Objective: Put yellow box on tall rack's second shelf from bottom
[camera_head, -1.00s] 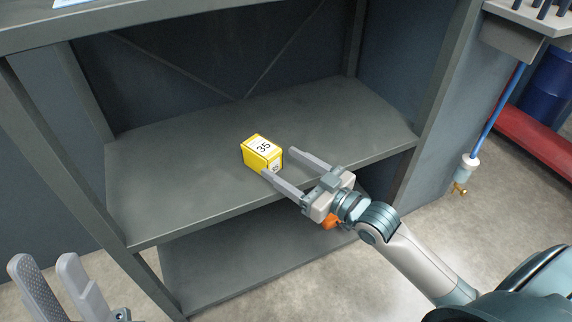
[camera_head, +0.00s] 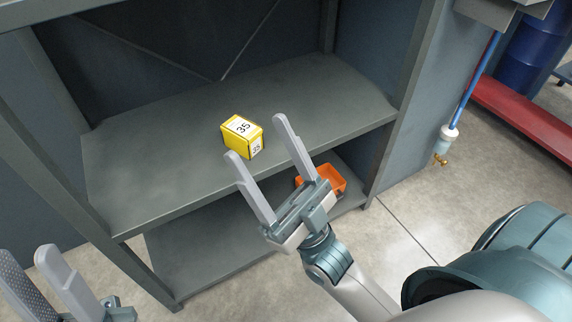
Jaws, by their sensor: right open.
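The yellow box (camera_head: 238,138), with a white label marked 35, stands on a middle shelf (camera_head: 160,165) of the grey rack (camera_head: 397,75). A lower shelf (camera_head: 200,255) shows beneath it. My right gripper (camera_head: 256,138) is open and empty in front of the shelf, its fingers pointing up, with the box just beyond the left fingertip. My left gripper (camera_head: 22,262) is at the lower left corner, partly cut off, its two fingers apart and nothing seen between them.
An orange bin (camera_head: 324,180) sits on the lower shelf, partly behind my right gripper. The shelf around the box is clear.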

